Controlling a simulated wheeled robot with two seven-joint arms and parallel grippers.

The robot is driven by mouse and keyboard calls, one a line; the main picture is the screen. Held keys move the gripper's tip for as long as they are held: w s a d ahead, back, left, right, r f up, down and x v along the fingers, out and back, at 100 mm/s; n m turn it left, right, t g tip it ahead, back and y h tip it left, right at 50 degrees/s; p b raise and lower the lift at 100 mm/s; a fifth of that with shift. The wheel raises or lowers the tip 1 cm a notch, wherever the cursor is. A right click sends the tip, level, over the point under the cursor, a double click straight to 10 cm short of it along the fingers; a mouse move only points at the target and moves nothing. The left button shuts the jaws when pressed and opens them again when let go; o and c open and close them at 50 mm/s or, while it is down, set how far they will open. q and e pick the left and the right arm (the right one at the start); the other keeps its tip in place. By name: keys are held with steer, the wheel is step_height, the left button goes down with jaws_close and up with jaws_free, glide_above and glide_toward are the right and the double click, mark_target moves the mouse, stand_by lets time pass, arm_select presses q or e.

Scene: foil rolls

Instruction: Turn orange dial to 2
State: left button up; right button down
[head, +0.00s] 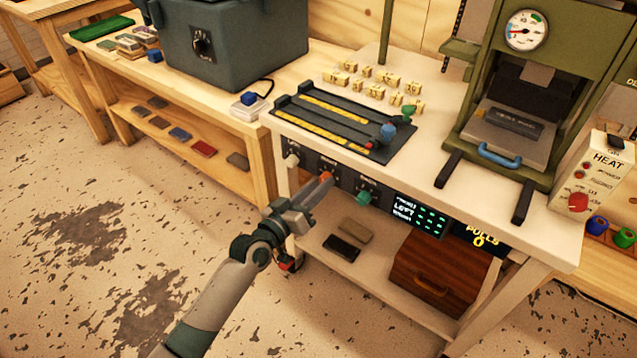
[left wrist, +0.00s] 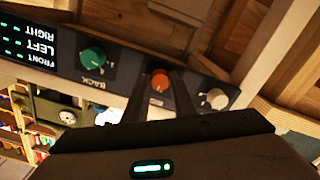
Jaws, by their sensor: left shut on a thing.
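The orange dial (head: 326,176) sits on the dark front panel of the white workbench, between a white dial (head: 291,160) and a green dial (head: 364,198). My left gripper (head: 318,184) reaches up to it from below and is shut on it. In the left wrist view, the orange dial (left wrist: 160,77) shows between the two dark fingers (left wrist: 160,88), with the green dial (left wrist: 93,57) to its left and the white dial (left wrist: 217,98) to its right. The number the orange dial points to cannot be read. My right gripper is not in view.
A display (head: 419,214) with green marks is right of the dials. A wooden drawer box (head: 440,275) stands on the shelf below. A green press (head: 548,80) and small yellow blocks (head: 365,72) are on the bench top. The floor at left is clear.

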arm_select(q)
steer(key=shift+n+p, duration=0.45)
steer(key=shift+n, duration=1.75)
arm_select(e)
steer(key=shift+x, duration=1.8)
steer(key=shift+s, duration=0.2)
arm_select(q)
steer(key=o, duration=1.1)
steer(key=shift+c, duration=0.2)
steer(key=v, duration=1.7)
steer(key=shift+s, duration=0.15)
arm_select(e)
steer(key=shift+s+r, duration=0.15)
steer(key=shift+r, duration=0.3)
